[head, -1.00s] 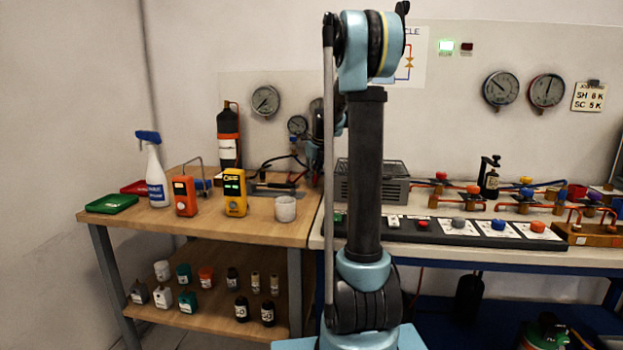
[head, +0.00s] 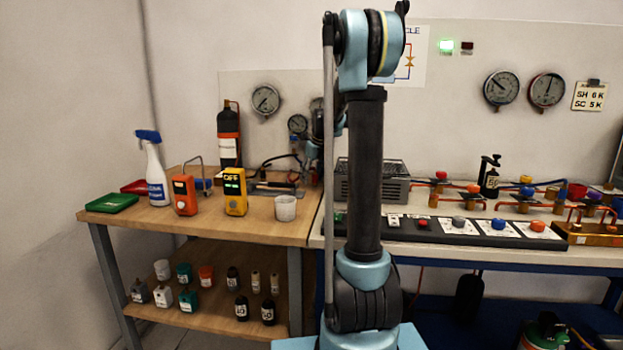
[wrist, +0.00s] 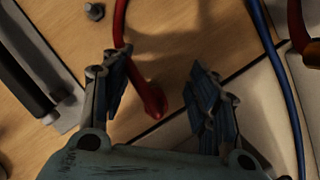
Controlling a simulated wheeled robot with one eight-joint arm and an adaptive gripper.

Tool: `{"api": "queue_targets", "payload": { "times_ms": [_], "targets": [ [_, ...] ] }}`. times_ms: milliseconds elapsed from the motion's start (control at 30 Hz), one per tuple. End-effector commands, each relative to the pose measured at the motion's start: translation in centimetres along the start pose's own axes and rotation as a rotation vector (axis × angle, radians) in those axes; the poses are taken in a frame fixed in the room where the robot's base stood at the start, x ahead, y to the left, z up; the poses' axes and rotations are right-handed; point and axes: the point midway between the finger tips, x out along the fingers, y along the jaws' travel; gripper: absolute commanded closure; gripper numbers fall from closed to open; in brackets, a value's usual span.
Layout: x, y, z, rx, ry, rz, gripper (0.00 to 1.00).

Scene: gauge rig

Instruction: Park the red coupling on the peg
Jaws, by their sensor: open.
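In the wrist view the red coupling (wrist: 153,101) is at the end of a red hose (wrist: 120,25) over the wooden bench. It lies between the two fingers of my gripper (wrist: 158,72), which are spread apart; no contact with either finger shows. In the head view my gripper is mostly hidden behind my arm above the right end of the wooden bench, and I cannot make out the coupling there. I cannot identify the peg with certainty in either view.
In the wrist view a blue hose (wrist: 278,75) runs at the right, a dark cylinder (wrist: 25,85) on a plate lies at the left, and a small hex piece (wrist: 95,11) sits at the top. In the head view a white cup (head: 286,208) and yellow meter (head: 235,192) stand on the bench.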

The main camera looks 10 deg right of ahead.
Motion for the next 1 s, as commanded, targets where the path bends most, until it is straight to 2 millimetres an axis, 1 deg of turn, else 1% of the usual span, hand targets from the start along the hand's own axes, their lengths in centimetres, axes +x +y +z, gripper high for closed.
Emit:
{"api": "queue_targets", "payload": {
  "times_ms": [233, 367, 467, 700, 800, 900, 1000],
  "targets": [
    [-0.2, 0.0, 0.0, 0.0, 0.0, 0.0, 0.45],
    [-1.2, 0.0, 0.0, 0.0, 0.0, 0.0, 0.45],
    [-2.8, 0.0, 0.0, 0.001, 0.0, 0.0, 0.45],
    [-7.4, 0.0, 0.0, 0.002, 0.0, 0.0, 0.45],
    [-9.1, 0.0, 0.0, 0.001, 0.001, 0.0, 0.45],
    [-10.4, 0.0, 0.0, 0.001, 0.001, 0.0, 0.45],
    [-11.2, 0.0, 0.1, 0.0, 0.001, 0.001, 0.45]
  ]
}}
